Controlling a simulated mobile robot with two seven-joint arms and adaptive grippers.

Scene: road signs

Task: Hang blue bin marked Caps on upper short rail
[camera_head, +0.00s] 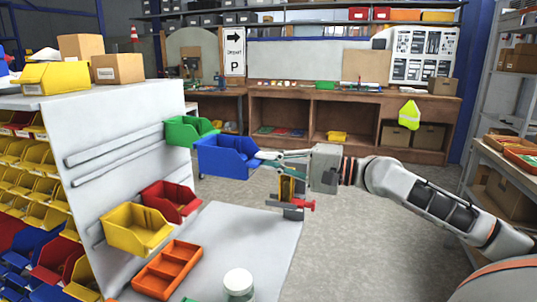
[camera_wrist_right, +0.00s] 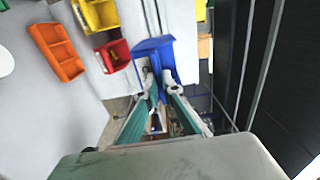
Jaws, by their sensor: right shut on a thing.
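The blue bin (camera_head: 225,157) is in the air in front of the grey panel, just right of and below the green bin (camera_head: 190,130). My right gripper (camera_head: 262,158) is shut on its right-hand wall. In the right wrist view the same bin (camera_wrist_right: 150,48) sits between the fingertips (camera_wrist_right: 160,80). No Caps marking is readable. The upper rail (camera_head: 110,148) runs along the panel's upper part, bare on its left stretch, with the green bin at its right end. The blue bin looks apart from the panel. My left gripper is out of view.
A red bin (camera_head: 172,199) and a yellow bin (camera_head: 137,228) hang lower on the panel. An orange tray (camera_head: 167,270) and a white-lidded jar (camera_head: 238,284) stand on the grey tabletop (camera_head: 235,230). Cardboard boxes and another yellow bin (camera_head: 55,76) stand on top. Floor at right is clear.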

